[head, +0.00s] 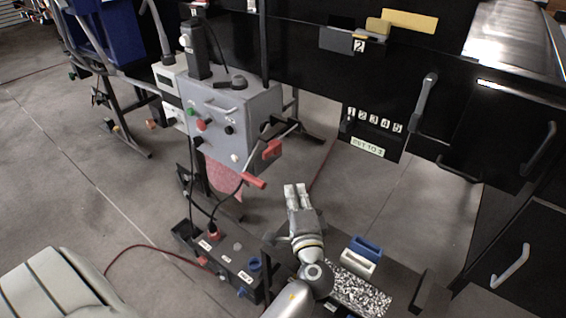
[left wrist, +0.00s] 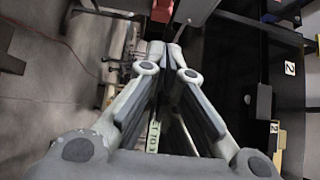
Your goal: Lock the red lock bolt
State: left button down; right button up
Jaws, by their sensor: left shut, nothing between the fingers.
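Two red handle-like parts show at the lower right of the grey control box: an upper one (head: 272,149) by a metal rod, and a lower one (head: 254,181). I cannot tell for sure which is the lock bolt. My left gripper (head: 296,188) is shut and empty, below and to the right of both red parts and apart from them. In the left wrist view, my closed fingertips (left wrist: 166,50) point toward a red piece (left wrist: 162,10) at the top edge, partly cut off by the frame. My right gripper is not in view.
The grey control box (head: 225,110) carries buttons and knobs. A low black unit (head: 225,262) with cables stands below it. Blue and white holders (head: 360,258) sit beside my left arm. A black panel numbered "1 2 3 4 5" (head: 375,125) is at the right.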

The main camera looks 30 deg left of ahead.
aim_at(268, 155)
pick_arm(q)
jog(key=shift+a, duration=0.1)
jog(key=x, duration=0.4)
jog(key=s+a+p+x, duration=0.1)
jog(key=x, duration=0.7)
jog(key=shift+s+a, duration=0.1)
jog(key=shift+a, duration=0.2)
jog(key=shift+a+p, duration=0.3)
jog(key=shift+a, duration=0.1)
jog(key=shift+a, duration=1.6)
jog(key=shift+d+f+b, duration=0.1)
jog(key=shift+b, duration=0.25)
